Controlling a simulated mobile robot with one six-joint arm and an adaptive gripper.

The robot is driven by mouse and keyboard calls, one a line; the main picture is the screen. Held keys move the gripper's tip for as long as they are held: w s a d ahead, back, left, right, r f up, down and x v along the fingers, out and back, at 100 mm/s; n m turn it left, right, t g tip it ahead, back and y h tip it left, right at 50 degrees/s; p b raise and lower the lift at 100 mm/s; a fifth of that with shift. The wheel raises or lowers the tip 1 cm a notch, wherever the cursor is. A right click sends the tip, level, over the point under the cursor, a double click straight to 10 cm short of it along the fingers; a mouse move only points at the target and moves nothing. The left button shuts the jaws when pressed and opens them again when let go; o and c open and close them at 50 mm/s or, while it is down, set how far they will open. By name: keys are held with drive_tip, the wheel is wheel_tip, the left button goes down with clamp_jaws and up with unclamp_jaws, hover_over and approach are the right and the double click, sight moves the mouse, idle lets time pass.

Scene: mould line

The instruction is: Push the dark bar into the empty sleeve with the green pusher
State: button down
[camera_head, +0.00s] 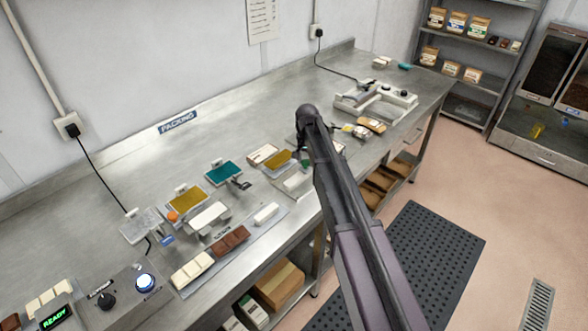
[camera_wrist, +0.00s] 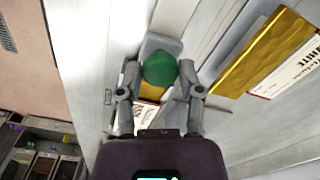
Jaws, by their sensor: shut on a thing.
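My gripper (camera_wrist: 158,82) is shut on the round green knob of the pusher (camera_wrist: 159,70), with one finger on each side. The knob stands over a grey channel (camera_wrist: 160,45); a gold-coloured piece shows just below it. In the head view my arm hides most of the gripper. A dark brown bar (camera_head: 230,239) lies on the tray near the front edge of the bench, left of the gripper. I cannot tell which sleeve is empty. A gold sleeve (camera_head: 278,160) lies beside the gripper; it also shows in the wrist view (camera_wrist: 262,55).
A teal sleeve (camera_head: 223,173) and another gold one (camera_head: 185,199) lie farther left. White bars (camera_head: 192,270) share the tray (camera_head: 250,238). A pale machine (camera_head: 375,102) stands at the right end.

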drive_tip(key=w+d, duration=0.1)
drive_tip(key=w, duration=0.1)
drive_tip(key=w+d, duration=0.2)
drive_tip(key=shift+w+d, duration=0.25)
drive_tip(key=shift+w, duration=0.05)
drive_tip(key=shift+c, duration=1.3)
unclamp_jaws()
drive_tip(key=shift+w+d, duration=0.1)
drive_tip(key=shift+s, duration=0.2)
